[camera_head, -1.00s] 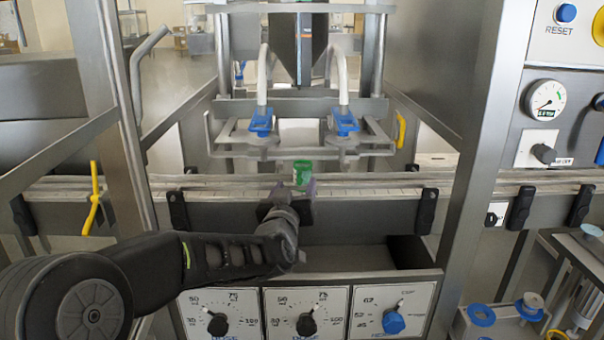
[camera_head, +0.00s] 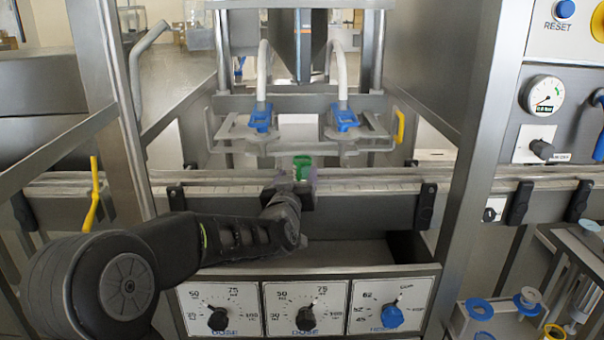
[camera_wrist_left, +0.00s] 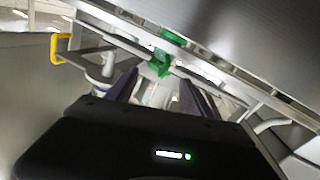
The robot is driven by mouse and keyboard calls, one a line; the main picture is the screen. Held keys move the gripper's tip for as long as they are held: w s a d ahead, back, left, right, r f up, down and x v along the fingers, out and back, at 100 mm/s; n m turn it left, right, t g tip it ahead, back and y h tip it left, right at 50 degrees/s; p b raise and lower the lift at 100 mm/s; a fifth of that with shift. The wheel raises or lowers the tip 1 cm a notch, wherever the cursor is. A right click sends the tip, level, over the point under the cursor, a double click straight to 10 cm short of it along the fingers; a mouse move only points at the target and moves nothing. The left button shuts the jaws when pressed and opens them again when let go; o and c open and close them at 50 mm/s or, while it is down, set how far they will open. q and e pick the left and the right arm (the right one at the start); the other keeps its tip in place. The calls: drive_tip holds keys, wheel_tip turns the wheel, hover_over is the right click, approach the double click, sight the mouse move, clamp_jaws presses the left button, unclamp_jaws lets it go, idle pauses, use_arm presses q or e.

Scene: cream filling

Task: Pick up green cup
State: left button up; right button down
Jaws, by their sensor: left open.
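The green cup (camera_head: 302,167) stands on the conveyor rail below the two filling nozzles in the head view. My left gripper (camera_head: 295,184) is open and empty, at the near side of the cup and partly in front of it. In the left wrist view the green cup (camera_wrist_left: 160,64) shows beyond the fingertips of my left gripper (camera_wrist_left: 160,84), roughly in line with the gap between them. The fingers stand apart on either side of that line. I cannot tell whether the cup's near edge is between the tips. My right gripper is not in view.
The conveyor rail (camera_head: 375,184) runs across the machine. Two blue-clamped nozzles (camera_head: 261,118) (camera_head: 344,118) hang above and behind the cup. A steel post (camera_head: 122,110) stands on the left. The dial panel (camera_head: 306,305) lies below. The rail right of the cup is clear.

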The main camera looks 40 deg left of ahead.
sight(299, 167)
use_arm(q)
drive_tip(key=x, duration=0.4)
drive_tip(key=shift+w+a, duration=0.1)
drive_tip(key=shift+a, duration=0.1)
idle(0.3)
